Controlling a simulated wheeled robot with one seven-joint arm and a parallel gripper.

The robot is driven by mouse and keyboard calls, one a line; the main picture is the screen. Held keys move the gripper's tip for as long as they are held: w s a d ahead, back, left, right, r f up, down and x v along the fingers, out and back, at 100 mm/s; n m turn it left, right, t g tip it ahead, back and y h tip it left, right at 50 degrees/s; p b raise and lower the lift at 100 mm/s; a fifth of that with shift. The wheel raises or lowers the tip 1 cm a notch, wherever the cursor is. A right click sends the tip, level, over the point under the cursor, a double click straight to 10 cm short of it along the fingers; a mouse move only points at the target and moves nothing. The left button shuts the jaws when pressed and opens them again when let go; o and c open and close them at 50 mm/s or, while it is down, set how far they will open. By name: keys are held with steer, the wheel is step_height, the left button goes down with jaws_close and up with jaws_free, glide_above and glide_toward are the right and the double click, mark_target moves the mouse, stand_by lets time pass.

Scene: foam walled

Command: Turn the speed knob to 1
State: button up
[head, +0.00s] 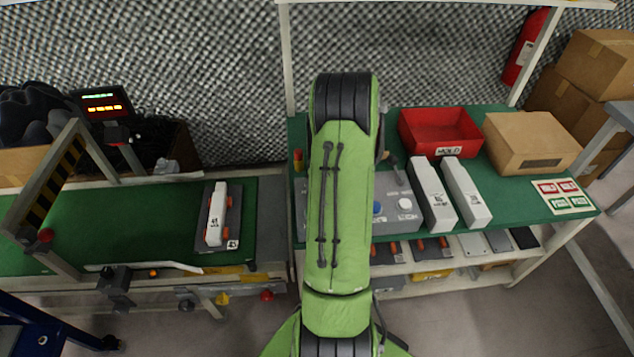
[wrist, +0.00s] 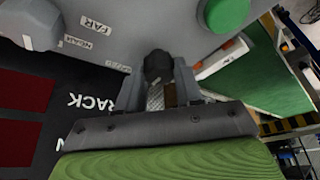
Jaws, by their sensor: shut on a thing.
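A grey control panel (head: 405,222) stands on the green bench, partly hidden behind my green arm in the head view. It shows a blue button and a white button. In the wrist view the grey panel (wrist: 118,28) fills the top, with a large green button (wrist: 228,12) and labels that seem to read FAR and NEAR. My gripper (wrist: 158,84) is shut on a dark knob (wrist: 157,65) at the panel's edge. No mark for 1 can be read, nor which way the knob points. The arm hides the gripper and knob in the head view.
Two white boxes (head: 432,196) stand right of the panel, with a red bin (head: 440,132) and a cardboard box (head: 530,142) behind. A conveyor (head: 120,225) carrying a white block (head: 217,214) is at left.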

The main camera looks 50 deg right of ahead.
stand_by(0.4)
steer(key=o, duration=1)
steer(key=p+v, duration=0.4)
steer(key=v, duration=1.1)
steer(key=shift+s+r+p, duration=0.1)
steer(key=shift+r+p, duration=0.3)
